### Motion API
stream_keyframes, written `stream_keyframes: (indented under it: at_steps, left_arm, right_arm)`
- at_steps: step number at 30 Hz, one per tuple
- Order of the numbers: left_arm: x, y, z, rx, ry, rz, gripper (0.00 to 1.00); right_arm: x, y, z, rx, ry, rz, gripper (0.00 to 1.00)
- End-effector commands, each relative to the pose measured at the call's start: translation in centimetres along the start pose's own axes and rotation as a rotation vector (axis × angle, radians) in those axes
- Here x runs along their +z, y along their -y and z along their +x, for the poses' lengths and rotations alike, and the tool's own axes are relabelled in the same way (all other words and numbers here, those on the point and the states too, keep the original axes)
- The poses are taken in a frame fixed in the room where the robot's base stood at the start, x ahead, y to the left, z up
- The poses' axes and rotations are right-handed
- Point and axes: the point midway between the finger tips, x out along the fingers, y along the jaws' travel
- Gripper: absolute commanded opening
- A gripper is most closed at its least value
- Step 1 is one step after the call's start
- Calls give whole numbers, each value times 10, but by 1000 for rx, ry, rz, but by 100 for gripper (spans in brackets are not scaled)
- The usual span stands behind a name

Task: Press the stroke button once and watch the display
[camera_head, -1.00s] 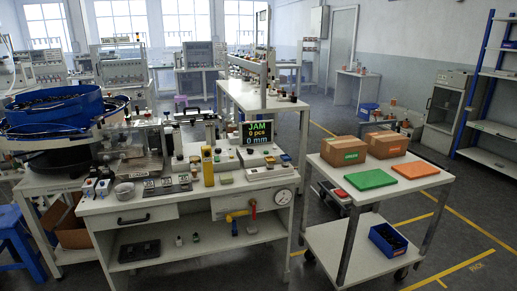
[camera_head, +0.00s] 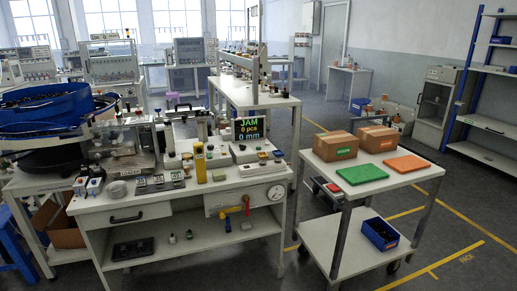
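A small black display (camera_head: 250,128) stands at the back right of the white workbench (camera_head: 105,205). A grey control box (camera_head: 257,152) with several small knobs or buttons sits under the display. More small black, red, blue and yellow parts lie along the bench top, too small to tell which is the stroke button. A yellow upright post (camera_head: 200,163) stands at the bench middle. Neither of my grippers is in view.
A blue bowl feeder (camera_head: 42,106) stands at the left. At the right a white cart (camera_head: 365,197) carries two cardboard boxes (camera_head: 335,146), a green plate (camera_head: 362,174) and an orange plate (camera_head: 406,163); a blue bin (camera_head: 380,234) sits on its lower shelf.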

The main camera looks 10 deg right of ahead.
Motion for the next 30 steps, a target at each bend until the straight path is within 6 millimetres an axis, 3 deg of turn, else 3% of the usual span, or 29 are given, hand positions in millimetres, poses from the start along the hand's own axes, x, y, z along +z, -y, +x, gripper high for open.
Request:
stream_keyframes:
  at_steps: [14,30]
  left_arm:
    - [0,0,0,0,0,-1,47]
    - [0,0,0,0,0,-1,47]
  right_arm:
    - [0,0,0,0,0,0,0]
    - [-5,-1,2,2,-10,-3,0]
